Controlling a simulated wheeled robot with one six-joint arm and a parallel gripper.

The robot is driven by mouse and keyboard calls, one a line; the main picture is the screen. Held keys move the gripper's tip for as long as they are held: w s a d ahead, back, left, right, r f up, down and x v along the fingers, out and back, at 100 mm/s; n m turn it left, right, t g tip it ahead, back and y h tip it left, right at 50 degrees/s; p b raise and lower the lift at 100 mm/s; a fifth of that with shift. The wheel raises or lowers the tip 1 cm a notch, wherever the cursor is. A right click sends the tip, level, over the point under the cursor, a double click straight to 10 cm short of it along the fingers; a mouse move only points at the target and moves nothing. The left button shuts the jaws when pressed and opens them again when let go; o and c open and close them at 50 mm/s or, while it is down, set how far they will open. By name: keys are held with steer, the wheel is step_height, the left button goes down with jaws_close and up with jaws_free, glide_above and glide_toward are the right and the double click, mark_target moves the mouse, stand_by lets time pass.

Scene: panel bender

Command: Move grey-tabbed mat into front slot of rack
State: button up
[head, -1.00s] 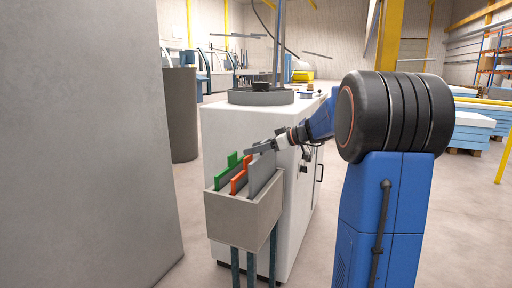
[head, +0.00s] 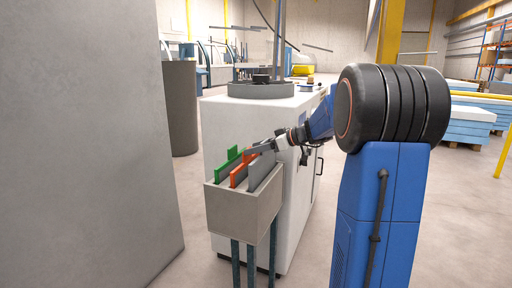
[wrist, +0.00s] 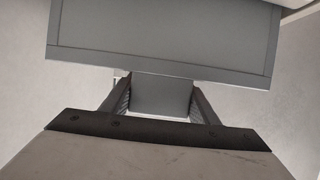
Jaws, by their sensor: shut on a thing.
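The grey-tabbed mat (head: 263,173) stands upright at the near right end of the rack (head: 243,212), its lower edge hidden behind the rack wall. I cannot tell how deep it sits. My gripper (head: 271,146) is shut on its grey tab, above the rack. In the wrist view, the tab (wrist: 160,95) is between the two fingers of my gripper (wrist: 160,104), and the mat's wide grey panel (wrist: 160,35) lies beyond. A green-tabbed mat (head: 228,160) and a red-tabbed mat (head: 237,176) stand in the rack behind it.
A white machine cabinet (head: 298,215) stands directly behind the rack. A large grey panel (head: 85,150) fills the left side, with a dark cylinder (head: 181,108) behind it. Open floor (head: 450,220) lies to the right.

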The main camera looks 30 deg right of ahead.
mark_target(249, 159)
steer(key=shift+f, duration=2.1)
steer(key=o, duration=1.6)
steer(key=shift+c, duration=0.2)
steer(key=v, duration=1.7)
steer(key=shift+s+d, duration=0.15)
